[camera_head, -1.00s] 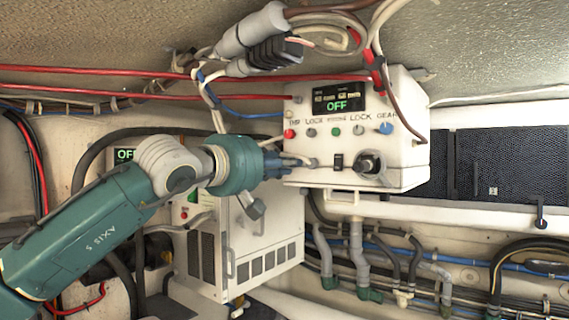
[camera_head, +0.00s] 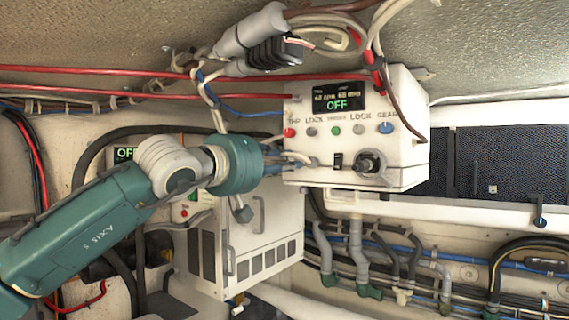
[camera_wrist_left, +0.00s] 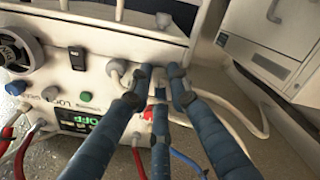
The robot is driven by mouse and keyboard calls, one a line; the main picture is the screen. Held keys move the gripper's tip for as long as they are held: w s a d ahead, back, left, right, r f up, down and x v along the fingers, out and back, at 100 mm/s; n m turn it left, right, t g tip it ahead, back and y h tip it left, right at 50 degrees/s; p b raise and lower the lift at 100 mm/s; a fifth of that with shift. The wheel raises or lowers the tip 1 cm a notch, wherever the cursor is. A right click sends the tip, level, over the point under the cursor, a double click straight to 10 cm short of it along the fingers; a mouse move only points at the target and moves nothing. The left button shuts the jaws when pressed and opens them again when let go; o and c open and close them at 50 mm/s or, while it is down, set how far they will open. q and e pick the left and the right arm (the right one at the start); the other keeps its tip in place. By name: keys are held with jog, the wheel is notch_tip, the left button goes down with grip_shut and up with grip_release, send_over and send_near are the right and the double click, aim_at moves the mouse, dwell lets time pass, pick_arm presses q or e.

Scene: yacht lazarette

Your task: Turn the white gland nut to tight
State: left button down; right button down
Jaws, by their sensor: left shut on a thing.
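A white control box (camera_head: 408,145) with a green OFF display (camera_head: 337,104) hangs at the centre. My left gripper (camera_head: 286,162) reaches its lower left edge from the left. In the left wrist view the box appears upside down, and the three blue fingers of my left gripper (camera_wrist_left: 160,78) are closed together at its edge. They are shut on the white gland nut, which they almost wholly hide. A pale cable fitting (camera_wrist_left: 117,70) with a white cable shows just left of the fingertips. I cannot read the nut's turn angle. My right gripper is not in view.
A black rocker switch (camera_head: 337,160) and a large dark round knob (camera_head: 369,163) are right of the gripper. A white vented cabinet (camera_head: 230,272) stands below. Red pipes (camera_head: 120,86) and loose cables run above and around the arm.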

pick_arm(q)
jog(key=shift+d+f, duration=0.1)
jog(key=shift+f, duration=0.25)
jog(key=c, duration=1.6)
grip_release()
jog(key=shift+r, duration=0.15)
jog(key=shift+s+r, duration=0.1)
jog(key=shift+s, duration=0.05)
jog(key=shift+v, duration=5.95)
